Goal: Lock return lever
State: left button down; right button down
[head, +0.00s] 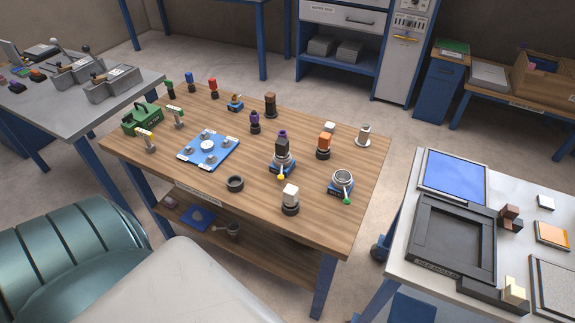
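Two small blue-based devices with levers stand on the wooden table. One device (282,158) holds a dark, purple-topped piece, and its lever ends in a yellow knob (281,177) pointing to the front. The other device (342,181) has an open round metal ring, and its lever ends in a green knob (347,201), also toward the front. I cannot tell from the picture which one is the return lever or whether either is locked. Neither of my grippers shows in the head view, and nothing is seen touching the levers.
A white-topped piece (290,199) and a black ring (235,184) stand near the front edge. A blue plate (208,150), a green case (142,119) and several coloured pieces fill the left and back. A grey table (406,260) stands at right across a gap.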

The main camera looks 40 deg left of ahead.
aim_at(280, 177)
jog(key=u, duration=0.4)
jog(key=k+l+u, duration=0.1)
jog(key=u, duration=0.3)
jog(key=k+u, duration=0.1)
jog(key=u, duration=0.75)
jog(key=k+u, duration=0.15)
jog(key=u, duration=0.25)
